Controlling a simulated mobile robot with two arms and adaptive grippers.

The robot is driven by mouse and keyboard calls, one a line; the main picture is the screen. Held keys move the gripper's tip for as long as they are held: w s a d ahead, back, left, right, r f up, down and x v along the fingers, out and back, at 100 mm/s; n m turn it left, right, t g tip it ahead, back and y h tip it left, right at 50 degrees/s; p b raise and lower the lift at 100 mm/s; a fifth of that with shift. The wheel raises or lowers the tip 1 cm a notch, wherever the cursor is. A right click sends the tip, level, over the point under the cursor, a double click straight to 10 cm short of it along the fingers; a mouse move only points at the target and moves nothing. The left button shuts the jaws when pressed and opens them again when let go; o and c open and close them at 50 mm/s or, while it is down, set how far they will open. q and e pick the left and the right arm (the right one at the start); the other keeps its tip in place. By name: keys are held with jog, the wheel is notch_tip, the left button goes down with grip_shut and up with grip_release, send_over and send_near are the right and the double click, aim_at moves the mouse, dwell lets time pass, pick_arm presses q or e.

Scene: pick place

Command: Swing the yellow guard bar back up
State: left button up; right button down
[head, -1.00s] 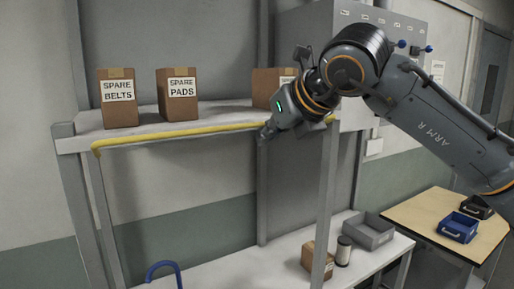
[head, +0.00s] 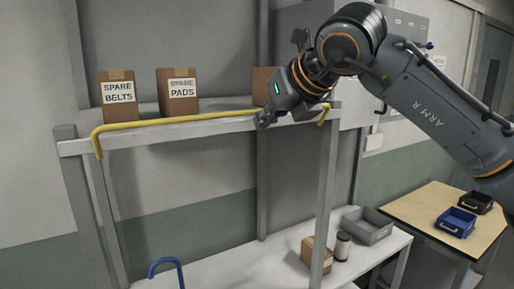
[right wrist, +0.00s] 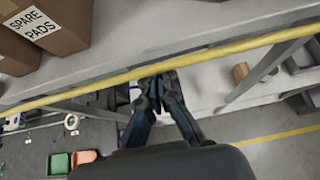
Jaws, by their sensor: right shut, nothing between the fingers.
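The yellow guard bar (head: 190,121) runs along the front of the upper shelf (head: 68,147). Its left end bends down to the shelf's front corner, and its long part sits a little above the front edge. My right gripper (head: 263,121) is at the bar, right of its middle, and hides a stretch of it. In the right wrist view the bar (right wrist: 230,49) crosses just beyond the closed fingertips (right wrist: 157,82). The fingers are shut with nothing between them. I cannot tell whether they touch the bar. My left gripper is not in view.
Spare belts box (head: 117,93), spare pads box (head: 178,91) and a third box (head: 262,84) stand on the upper shelf. Below are a small box (head: 314,255), a can (head: 342,246), a grey bin (head: 368,226) and a blue curved tube (head: 165,264). A side table (head: 418,209) is right.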

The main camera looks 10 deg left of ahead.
jog(key=shift+r, duration=0.1)
jog(key=shift+w+a+r+p, duration=0.4)
jog(key=shift+w+r+p, duration=0.2)
jog(key=shift+r+p, duration=0.3)
jog(key=shift+f, duration=0.15)
jog(key=shift+s, duration=0.15)
jog(key=shift+d, duration=0.1)
jog(key=s+d+b, duration=0.5)
jog(key=s+b, duration=0.1)
jog(key=s, duration=0.2)
jog(key=shift+d+r, duration=0.4)
jog(key=shift+r, duration=0.05)
